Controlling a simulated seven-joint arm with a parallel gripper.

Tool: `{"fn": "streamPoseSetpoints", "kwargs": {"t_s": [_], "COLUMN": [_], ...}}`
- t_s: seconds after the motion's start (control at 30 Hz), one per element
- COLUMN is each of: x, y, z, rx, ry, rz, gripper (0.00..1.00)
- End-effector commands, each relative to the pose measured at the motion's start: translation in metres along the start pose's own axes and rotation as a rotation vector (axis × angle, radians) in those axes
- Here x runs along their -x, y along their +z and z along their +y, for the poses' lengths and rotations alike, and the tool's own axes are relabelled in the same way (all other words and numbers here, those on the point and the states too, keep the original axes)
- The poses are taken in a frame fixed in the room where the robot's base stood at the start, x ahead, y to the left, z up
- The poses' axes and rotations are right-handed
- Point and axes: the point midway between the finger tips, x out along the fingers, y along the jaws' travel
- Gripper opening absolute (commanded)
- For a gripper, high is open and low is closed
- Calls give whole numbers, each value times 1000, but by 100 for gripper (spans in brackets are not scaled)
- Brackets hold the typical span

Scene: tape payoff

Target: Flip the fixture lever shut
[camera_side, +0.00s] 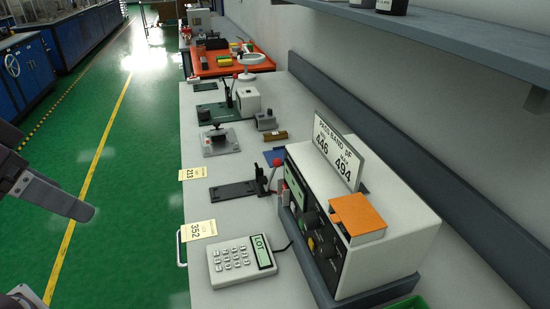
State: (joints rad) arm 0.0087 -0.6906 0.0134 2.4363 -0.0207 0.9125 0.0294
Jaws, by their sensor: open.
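Two fixtures with levers show on the bench, and I cannot tell which one the task means. The nearer is a low black fixture (232,190) beside the 213 tag; its lever (272,176) stands raised at the right end, with a red knob on top. The farther is a dark green plate (210,113) with an upright dark lever (229,95) at its right end, beside a white block. My gripper (66,253) is at the left edge over the green floor, partly cut off. Its fingers are apart and empty, well left of both fixtures.
A grey box with knobs and a sign (390,225) fills the bench's right front, an orange block (357,216) on top. A keypad device (241,262) lies in front. A grey block with a black knob (219,141) sits between the fixtures. A shelf (460,40) overhangs the upper right.

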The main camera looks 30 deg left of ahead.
Motion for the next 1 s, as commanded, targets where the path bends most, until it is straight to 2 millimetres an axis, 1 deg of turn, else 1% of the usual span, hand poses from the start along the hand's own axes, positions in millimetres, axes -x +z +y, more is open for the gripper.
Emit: {"fn": "streamPoseSetpoints", "kwargs": {"t_s": [0.03,0.07,0.1,0.13,0.17,0.2,0.27,0.3,0.33,0.37,0.4,0.47,0.5,0.57,0.6,0.7,0.73,0.8,0.83,0.9,1.0], "x": [3,5,6,6,4,-1,-13,-24,-33,-44,-60,-88,-108,-140,-161,-208,-218,-235,-240,-247,-251], "y": [-21,-38,-64,-85,-107,-135,-175,-202,-220,-238,-260,-290,-307,-327,-338,-350,-352,-353,-353,-353,-353], "z": [3,4,8,10,12,15,18,21,24,26,31,39,46,57,66,87,93,102,104,109,111], "rx": [-8,-17,-32,-44,-57,-76,-109,-135,-156,-177,-210,-266,-310,-378,-427,-541,-569,-617,-631,-652,-664], "ry": [23,40,66,87,106,130,160,177,189,199,212,227,236,249,257,277,283,292,294,299,302], "rz": [-12,-18,-28,-36,-41,-49,-58,-61,-65,-67,-70,-73,-74,-77,-78,-83,-84,-83,-84,-85,-84], "gripper": [61,55,47,41,35,27,16,8,2,0,0,0,0,0,0,0,0,0,0,0,0]}}
